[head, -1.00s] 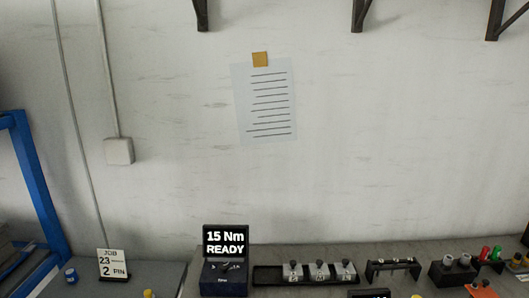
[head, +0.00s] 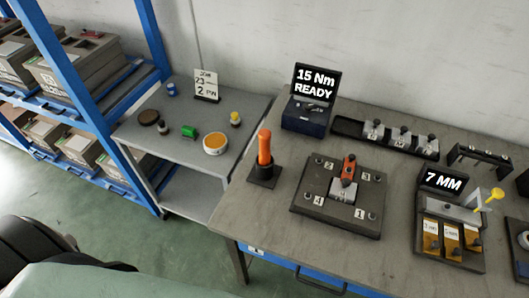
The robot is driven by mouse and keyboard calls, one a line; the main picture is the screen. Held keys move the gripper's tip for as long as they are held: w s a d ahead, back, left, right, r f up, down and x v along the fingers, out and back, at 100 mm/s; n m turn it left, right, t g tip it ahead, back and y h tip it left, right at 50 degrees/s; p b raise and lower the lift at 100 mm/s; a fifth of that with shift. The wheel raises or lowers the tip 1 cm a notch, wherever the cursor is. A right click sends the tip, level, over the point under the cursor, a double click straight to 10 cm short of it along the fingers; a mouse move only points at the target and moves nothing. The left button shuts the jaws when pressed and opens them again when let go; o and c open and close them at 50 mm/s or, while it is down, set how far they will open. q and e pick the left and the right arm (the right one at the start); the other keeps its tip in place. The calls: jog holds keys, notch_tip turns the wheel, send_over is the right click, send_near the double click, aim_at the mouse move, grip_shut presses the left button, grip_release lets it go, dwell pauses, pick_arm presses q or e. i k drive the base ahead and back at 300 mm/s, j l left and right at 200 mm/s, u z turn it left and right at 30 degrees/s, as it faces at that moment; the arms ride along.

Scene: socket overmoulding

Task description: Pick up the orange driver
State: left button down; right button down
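An orange driver (head: 264,147) stands upright in a small black square holder (head: 264,174) near the left edge of the workbench (head: 252,207). Its orange handle points up, and its lower end is hidden in the holder. Neither of my grippers shows in the head view. Only dark and grey-green parts, likely mine, show at the lower left.
Right of the driver is a dark plate (head: 310,199) with numbered corners and an orange-topped fixture (head: 348,170). Behind stands a "15 Nm READY" display (head: 315,84). A "7 MM" unit (head: 443,181) is right. A grey side table (head: 184,163) and blue shelving (head: 92,122) are left.

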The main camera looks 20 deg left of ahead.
aim_at(264, 134)
jog(key=k+l, duration=0.1)
jog(key=l, duration=0.35)
jog(key=l+u, duration=0.1)
jog(key=l, duration=0.3)
jog(key=k+l, duration=0.15)
jog(key=l, duration=0.3)
jog(key=u, duration=0.05)
